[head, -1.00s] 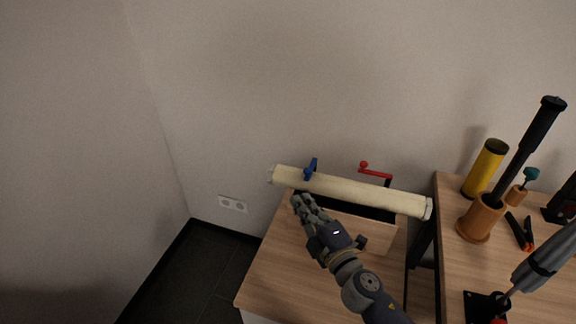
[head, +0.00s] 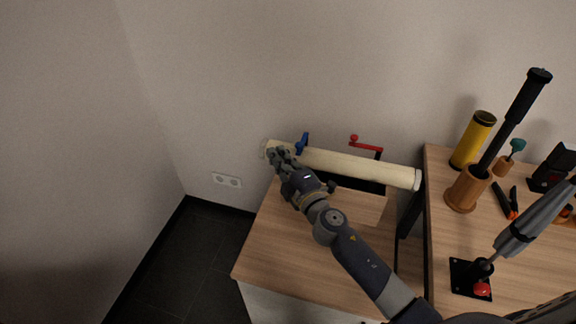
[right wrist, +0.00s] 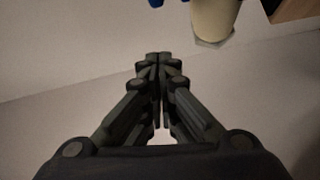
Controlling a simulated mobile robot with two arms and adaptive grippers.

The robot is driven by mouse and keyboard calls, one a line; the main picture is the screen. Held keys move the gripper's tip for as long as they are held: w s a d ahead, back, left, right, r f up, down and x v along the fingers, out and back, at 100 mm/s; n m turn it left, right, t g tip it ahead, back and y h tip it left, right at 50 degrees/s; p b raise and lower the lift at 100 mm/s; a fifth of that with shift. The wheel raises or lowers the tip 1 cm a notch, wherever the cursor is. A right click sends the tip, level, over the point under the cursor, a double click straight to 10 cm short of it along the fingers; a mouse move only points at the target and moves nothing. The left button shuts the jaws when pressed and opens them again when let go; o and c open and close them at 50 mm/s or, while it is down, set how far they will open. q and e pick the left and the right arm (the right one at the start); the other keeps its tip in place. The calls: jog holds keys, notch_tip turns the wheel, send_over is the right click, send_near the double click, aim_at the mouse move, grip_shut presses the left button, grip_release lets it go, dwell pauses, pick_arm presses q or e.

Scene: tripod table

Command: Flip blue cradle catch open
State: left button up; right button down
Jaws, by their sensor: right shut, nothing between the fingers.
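The blue cradle catch (head: 303,143) stands up at the left part of a long cream roll (head: 345,165), which lies across a wooden box on the left table. My right gripper (head: 278,155) is shut and empty at the left end of the roll, a little left of and below the catch. I cannot tell whether it touches the roll. In the right wrist view the closed fingers (right wrist: 158,62) point up the picture. The catch's blue edge (right wrist: 155,3) shows at the top, with the roll's end (right wrist: 212,22) to its right. My left gripper is not in view.
A red crank (head: 366,146) rises behind the roll. The wooden left table (head: 285,265) is clear in front. The right table (head: 445,225) holds a yellow cylinder (head: 472,140), a black-handled tool in a wooden cup (head: 467,190), orange-handled pliers (head: 507,203) and a lever on a black plate (head: 462,280).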

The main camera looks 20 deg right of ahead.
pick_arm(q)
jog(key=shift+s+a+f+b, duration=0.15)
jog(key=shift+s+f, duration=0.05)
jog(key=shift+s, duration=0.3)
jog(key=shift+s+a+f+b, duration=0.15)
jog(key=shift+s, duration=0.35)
pick_arm(e)
jog(key=d, duration=0.2)
jog(key=w+d, duration=0.1)
jog(key=shift+d+f, duration=0.3)
jog(key=shift+f, duration=0.05)
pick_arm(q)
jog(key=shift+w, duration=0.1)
pick_arm(e)
jog(key=shift+w, duration=0.1)
